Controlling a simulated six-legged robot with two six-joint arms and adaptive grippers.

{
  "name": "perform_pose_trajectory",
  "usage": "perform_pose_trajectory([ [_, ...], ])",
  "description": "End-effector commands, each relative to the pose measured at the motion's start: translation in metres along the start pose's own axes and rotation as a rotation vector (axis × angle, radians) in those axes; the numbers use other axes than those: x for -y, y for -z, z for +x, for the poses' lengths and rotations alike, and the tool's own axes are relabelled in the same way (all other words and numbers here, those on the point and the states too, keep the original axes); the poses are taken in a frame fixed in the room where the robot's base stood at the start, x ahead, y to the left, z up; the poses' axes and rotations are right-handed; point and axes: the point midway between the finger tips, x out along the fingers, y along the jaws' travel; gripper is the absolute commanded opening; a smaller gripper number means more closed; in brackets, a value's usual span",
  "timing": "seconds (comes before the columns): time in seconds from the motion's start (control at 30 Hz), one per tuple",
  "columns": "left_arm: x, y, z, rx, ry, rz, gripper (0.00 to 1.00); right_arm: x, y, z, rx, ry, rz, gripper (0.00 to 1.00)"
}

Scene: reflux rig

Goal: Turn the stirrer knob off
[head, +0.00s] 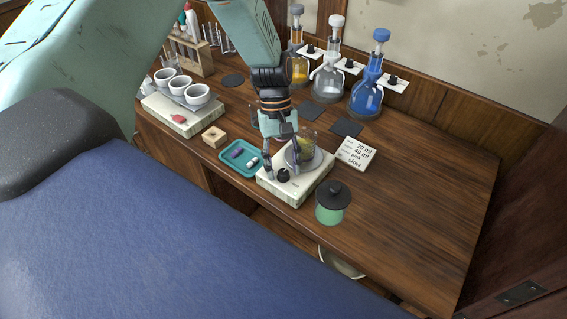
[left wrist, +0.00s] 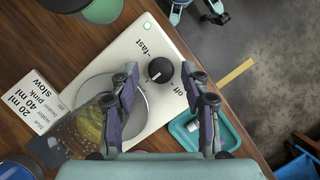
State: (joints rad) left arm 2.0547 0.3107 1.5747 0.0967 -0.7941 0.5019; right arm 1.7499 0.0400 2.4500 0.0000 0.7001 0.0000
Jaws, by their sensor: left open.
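The stirrer (head: 312,187) is a cream box with a round grey plate (left wrist: 90,97) and a black knob (head: 283,175) at its front corner. In the left wrist view the black knob (left wrist: 160,70) has a white pointer mark and sits between the printed words "fast" and "off". A beaker of yellowish liquid (head: 305,148) stands on the plate. My left gripper (head: 283,162) is open and points down over the stirrer, with one finger to each side of the knob in the left wrist view. I see no contact.
A teal tray (head: 233,167) with small bars lies beside the stirrer. A green jar with black lid (head: 330,203) stands at its right. A note card (head: 357,153) and flasks, including a blue one (head: 368,95), are behind. The right of the bench is clear.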

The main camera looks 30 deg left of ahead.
Motion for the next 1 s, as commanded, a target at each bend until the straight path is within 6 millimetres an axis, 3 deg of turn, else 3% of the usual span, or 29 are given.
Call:
perform_pose_trajectory([
  [0.23,-0.0015,0.0012,0.0001,0.0,0.0,0.0,0.46,0.0,0.0,-0.0001,0.0,0.0,0.0,0.73],
  [0.77,-0.0019,0.0012,-0.0003,0.0,-0.001,-0.001,0.01,0.0,0.0001,-0.0001,0.0,0.0,0.0,0.73],
  [1.0,-0.0016,0.0008,-0.0008,0.001,-0.002,-0.005,0.0,0.0,0.0001,-0.0008,0.0,0.0,0.0,0.73],
])
